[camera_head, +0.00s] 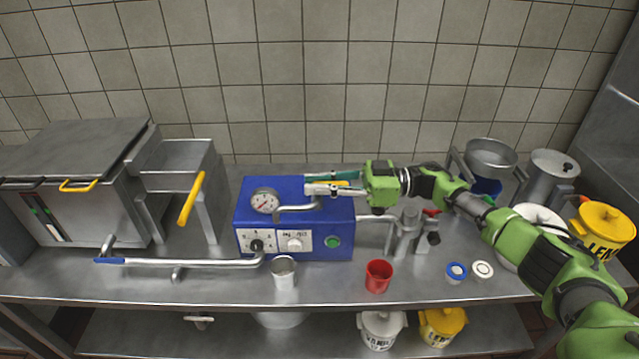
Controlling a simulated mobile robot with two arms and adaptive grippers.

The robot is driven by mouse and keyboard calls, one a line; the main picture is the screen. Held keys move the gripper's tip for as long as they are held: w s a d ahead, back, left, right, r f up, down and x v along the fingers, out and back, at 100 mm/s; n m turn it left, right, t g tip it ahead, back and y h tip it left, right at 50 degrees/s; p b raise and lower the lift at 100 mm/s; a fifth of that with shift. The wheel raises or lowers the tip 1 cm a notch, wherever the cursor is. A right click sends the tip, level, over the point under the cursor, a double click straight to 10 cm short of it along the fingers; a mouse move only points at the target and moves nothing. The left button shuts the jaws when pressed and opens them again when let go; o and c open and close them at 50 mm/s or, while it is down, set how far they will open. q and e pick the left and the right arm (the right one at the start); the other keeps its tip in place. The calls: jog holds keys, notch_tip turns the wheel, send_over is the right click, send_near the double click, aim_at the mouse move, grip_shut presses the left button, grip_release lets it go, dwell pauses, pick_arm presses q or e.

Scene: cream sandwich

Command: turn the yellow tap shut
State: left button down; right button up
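A small yellow piece (342,183), which looks like the yellow tap's handle, shows between the fingers of my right gripper (322,183). The gripper reaches in from the right, above the top of the blue machine (345,237). A bent metal pipe (295,208) on the machine's front runs up to just below the fingertips. The fingers and gripper body hide most of the tap. The fingers lie on either side of the yellow piece, but I cannot tell whether they press on it. My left gripper is not in view.
The blue machine carries a round gauge (265,200). A metal cup (284,273) and a red cup (378,276) stand before it. A fryer-like box with a yellow lever (190,199) stands left. Pots (490,157) and a yellow-lidded tub (604,225) crowd the right.

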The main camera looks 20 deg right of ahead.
jog(key=shift+o, duration=0.6)
jog(key=shift+w+a, duration=0.1)
jog(key=shift+a, duration=0.05)
jog(key=shift+d, duration=0.25)
jog(key=v, duration=1.1)
jog(key=shift+d, duration=0.25)
